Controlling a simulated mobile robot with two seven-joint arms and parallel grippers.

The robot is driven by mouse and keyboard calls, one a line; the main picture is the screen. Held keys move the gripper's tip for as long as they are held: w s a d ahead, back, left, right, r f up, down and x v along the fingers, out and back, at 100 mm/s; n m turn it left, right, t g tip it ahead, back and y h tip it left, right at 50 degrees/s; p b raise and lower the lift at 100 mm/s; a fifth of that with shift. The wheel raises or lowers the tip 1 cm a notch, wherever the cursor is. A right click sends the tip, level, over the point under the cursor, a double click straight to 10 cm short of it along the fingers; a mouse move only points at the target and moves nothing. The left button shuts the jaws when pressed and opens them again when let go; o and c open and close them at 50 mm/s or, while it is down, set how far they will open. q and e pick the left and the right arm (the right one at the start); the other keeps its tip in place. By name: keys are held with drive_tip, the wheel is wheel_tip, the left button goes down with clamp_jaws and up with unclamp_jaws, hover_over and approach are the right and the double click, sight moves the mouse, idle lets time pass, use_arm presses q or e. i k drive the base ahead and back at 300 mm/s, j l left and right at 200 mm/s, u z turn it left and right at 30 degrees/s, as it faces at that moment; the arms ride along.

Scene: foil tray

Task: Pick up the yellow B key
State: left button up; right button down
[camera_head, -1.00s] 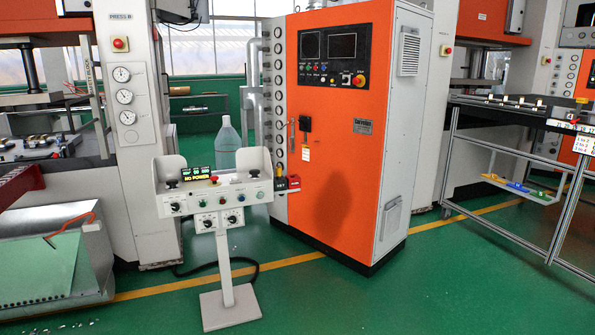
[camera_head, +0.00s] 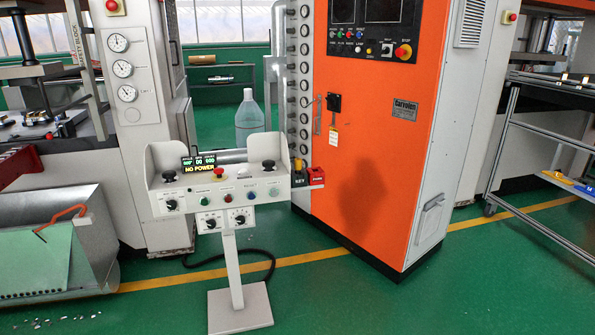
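No key marked B can be made out. A yellow item (camera_head: 557,177) lies on the lower shelf of the cart at the right edge, beside a blue item (camera_head: 587,190); both are small and I cannot tell whether either is a key. A small dark holder labelled KEYS (camera_head: 299,178) sits at the right end of the control pedestal, next to a red box (camera_head: 316,176); its contents are too small to tell. Neither of my grippers is in view.
The control pedestal (camera_head: 230,255) stands in front, its display reading NO POWER. An orange cabinet (camera_head: 375,140) stands behind it to the right. A metal-framed cart (camera_head: 497,135) is at the right edge. A bin with a green sheet (camera_head: 35,262) is at left. Green floor is clear at front right.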

sight(298, 162)
drive_tip(key=i+l+u, duration=0.15)
drive_tip(key=i+l, duration=0.45)
drive_tip(key=i+l+u, duration=0.15)
drive_tip(key=i+l, duration=0.55)
drive_tip(key=i+l+u, duration=0.15)
drive_tip(key=i+l, duration=0.45)
drive_tip(key=l, duration=0.1)
